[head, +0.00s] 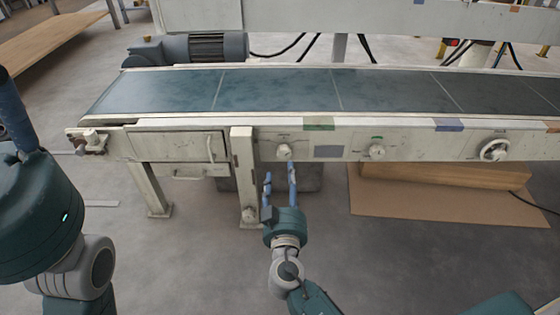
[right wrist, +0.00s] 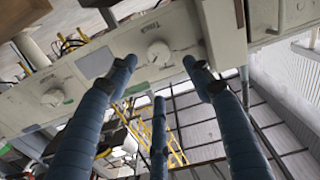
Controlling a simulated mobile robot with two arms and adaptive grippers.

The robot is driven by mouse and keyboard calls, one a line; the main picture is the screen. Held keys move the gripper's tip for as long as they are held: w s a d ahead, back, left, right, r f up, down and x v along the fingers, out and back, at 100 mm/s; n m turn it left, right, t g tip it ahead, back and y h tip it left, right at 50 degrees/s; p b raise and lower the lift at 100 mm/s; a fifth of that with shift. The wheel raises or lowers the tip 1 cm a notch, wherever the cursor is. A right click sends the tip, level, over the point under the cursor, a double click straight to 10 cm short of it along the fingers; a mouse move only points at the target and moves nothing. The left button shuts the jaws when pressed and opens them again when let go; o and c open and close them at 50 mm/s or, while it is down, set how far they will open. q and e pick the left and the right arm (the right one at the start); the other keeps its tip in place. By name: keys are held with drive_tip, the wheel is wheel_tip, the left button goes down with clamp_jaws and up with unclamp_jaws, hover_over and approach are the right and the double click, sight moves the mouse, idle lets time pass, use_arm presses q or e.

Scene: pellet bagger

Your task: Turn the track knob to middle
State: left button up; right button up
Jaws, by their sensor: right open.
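The track knob (head: 284,151) is a small white round dial on the conveyor's front panel, just right of the upright post. In the right wrist view the white knob (right wrist: 159,54) shows close, with a small label beside it that seems to read "Track". My right gripper (head: 280,176) is open and empty, just below and in front of the knob, fingers pointing at the panel. In the right wrist view its fingers (right wrist: 160,76) are spread apart, with the knob beyond them. My left gripper (head: 18,115) is partly in view at the left edge; its opening cannot be judged.
A second dial (head: 377,151) and a handwheel (head: 494,150) sit farther right on the panel. A grey display (head: 328,152) lies between the dials. The post (head: 243,175) stands close left of my right gripper. The conveyor belt (head: 275,90) is empty.

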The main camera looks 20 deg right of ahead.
sight(284, 154)
drive_tip(key=b+x, duration=0.1)
drive_tip(key=x, duration=0.9)
drive_tip(key=c, duration=1.1)
